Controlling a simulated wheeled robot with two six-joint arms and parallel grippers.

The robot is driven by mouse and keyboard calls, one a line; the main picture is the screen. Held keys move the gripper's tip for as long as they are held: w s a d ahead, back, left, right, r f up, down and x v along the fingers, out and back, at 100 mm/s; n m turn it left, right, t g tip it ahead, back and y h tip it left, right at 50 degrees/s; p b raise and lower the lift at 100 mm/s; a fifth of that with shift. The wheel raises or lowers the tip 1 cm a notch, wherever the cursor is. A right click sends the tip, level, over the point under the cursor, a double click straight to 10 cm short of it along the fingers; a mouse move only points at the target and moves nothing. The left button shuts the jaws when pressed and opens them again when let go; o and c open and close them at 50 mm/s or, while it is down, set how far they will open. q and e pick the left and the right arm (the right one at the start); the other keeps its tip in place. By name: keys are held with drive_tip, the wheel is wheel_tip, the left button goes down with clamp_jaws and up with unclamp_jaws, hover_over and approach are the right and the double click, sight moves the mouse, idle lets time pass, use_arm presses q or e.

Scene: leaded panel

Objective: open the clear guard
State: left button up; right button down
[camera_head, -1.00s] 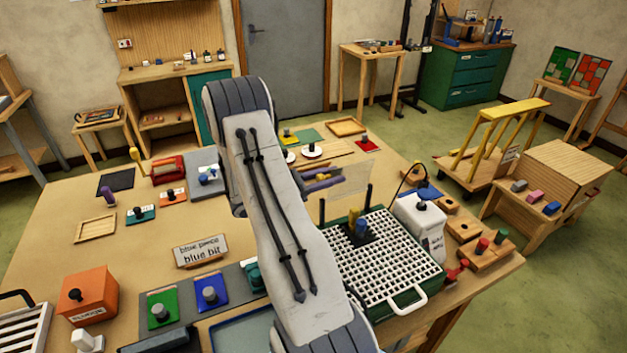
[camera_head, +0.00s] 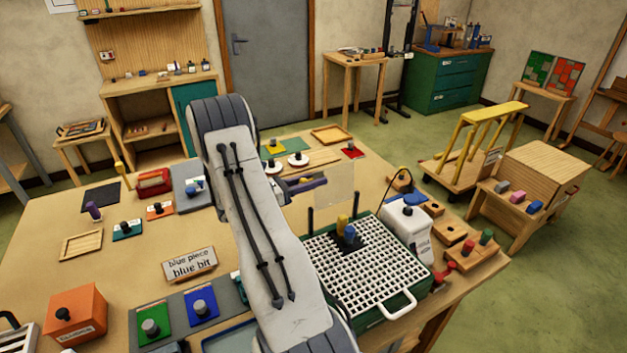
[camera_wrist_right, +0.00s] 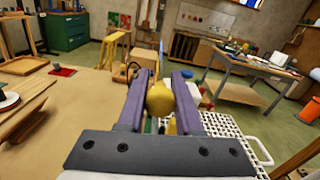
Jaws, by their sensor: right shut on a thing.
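The clear guard (camera_head: 335,186) is a see-through pane standing up over the back of the green box with the white grid top (camera_head: 375,284), near two dark posts. In the right wrist view the pane is nearly edge-on, a thin bluish upright strip behind the knob. My right gripper (camera_head: 308,184), with purple fingers, is at the pane's left side. In the right wrist view it is shut on a yellow knob (camera_wrist_right: 160,98). How the knob joins the pane is hard to see. My left gripper is not in view.
A blue peg (camera_head: 349,233) and a yellow peg (camera_head: 341,220) stand in the grid's dark patch. A white jug-like container (camera_head: 407,235) stands close at the grid's right. Wooden blocks with coloured knobs (camera_head: 470,250) lie beyond it.

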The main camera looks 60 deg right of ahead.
drive_tip(key=c, duration=0.6)
unclamp_jaws()
drive_tip(key=b+v, duration=0.4)
drive_tip(key=v, duration=0.6)
drive_tip(key=shift+a+b, duration=0.25)
drive_tip(key=shift+b, duration=0.1)
drive_tip(key=shift+w, duration=0.15)
drive_tip(key=s+a+f+m+t+y+b, duration=0.1)
drive_tip(key=a+t+y, duration=0.2)
drive_tip(key=a, duration=0.8)
drive_tip(key=s+a+f+m+t+y+b, duration=0.1)
drive_tip(key=a+f+m+t+y, duration=0.15)
drive_tip(key=a, duration=0.85)
drive_tip(key=s+a+t+y, duration=0.1)
drive_tip(key=s+a+y, duration=0.2)
drive_tip(key=a, duration=0.5)
drive_tip(key=s+a+f+m+t+y+b, duration=0.1)
drive_tip(key=s+a+y, duration=0.3)
drive_tip(key=a, duration=0.4)
drive_tip(key=s+a+m+t+y+b, duration=0.1)
drive_tip(key=s+a+t+y, duration=0.1)
drive_tip(key=s+a, duration=0.4)
drive_tip(key=shift+a+f+y, duration=0.15)
drive_tip(key=shift+a+y, duration=0.7)
drive_tip(key=shift+a, duration=0.25)
